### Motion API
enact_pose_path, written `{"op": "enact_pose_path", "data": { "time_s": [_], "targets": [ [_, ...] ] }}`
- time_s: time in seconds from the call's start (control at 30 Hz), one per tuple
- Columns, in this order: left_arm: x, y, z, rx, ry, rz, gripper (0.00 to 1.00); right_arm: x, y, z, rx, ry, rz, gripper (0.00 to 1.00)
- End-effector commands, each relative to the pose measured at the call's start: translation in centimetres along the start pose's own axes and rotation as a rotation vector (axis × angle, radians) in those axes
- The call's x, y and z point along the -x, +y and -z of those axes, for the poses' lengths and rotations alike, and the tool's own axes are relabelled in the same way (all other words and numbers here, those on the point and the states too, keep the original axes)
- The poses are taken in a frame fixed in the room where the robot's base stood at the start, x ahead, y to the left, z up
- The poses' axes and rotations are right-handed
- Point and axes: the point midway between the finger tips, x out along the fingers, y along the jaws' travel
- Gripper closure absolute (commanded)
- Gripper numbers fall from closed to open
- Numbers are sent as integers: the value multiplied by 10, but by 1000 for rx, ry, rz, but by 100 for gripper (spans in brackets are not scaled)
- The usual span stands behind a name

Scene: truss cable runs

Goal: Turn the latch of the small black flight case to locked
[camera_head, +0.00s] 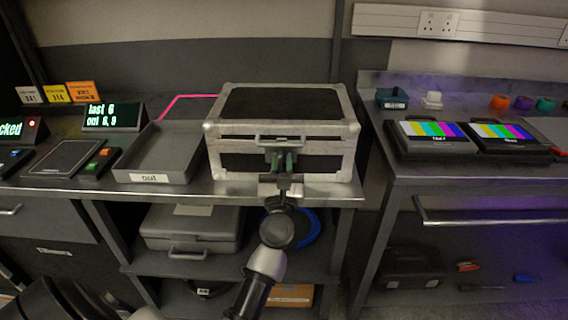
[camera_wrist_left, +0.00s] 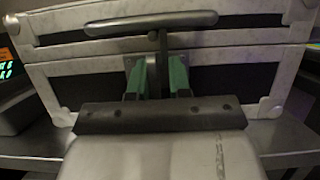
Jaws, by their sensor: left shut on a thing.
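The small black flight case (camera_head: 283,102) has silver edges and stands shut on the metal bench. It also fills the left wrist view (camera_wrist_left: 90,75). A bar handle (camera_wrist_left: 150,22) runs across its front near the lid seam. The latch (camera_wrist_left: 153,62) is below the handle at the middle of the front. My left gripper (camera_head: 281,162) is at the front of the case, its green-padded fingers (camera_wrist_left: 158,78) shut on the latch, one on each side. The fingers and palm hide part of the latch, so its exact turn is hard to tell. My right gripper is not in view.
A grey tray (camera_head: 160,163) labelled "out" stands left of the case. A small display (camera_head: 113,116) is behind the tray. A grey case (camera_head: 190,231) lies on the shelf below. Two colour-bar monitors (camera_head: 433,138) lie on the right bench, across a gap.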

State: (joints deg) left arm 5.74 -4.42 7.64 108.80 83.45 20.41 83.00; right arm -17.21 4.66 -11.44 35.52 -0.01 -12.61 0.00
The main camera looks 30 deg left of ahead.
Motion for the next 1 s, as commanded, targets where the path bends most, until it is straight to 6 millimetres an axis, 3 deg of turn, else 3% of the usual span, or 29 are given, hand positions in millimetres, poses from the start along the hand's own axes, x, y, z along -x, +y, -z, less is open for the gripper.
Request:
{"op": "enact_pose_path", "data": {
  "time_s": [0.03,0.13,0.63,0.87,1.0],
  "targets": [
    [-2,6,-2,1,-4,-16,79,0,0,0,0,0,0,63],
    [-2,5,-2,1,-4,-15,66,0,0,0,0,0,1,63],
    [2,3,1,-1,2,-7,66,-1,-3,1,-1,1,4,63],
    [35,2,4,-1,3,-5,66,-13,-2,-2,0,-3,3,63],
    [62,3,4,-2,2,-6,66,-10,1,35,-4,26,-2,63]
  ]
}}
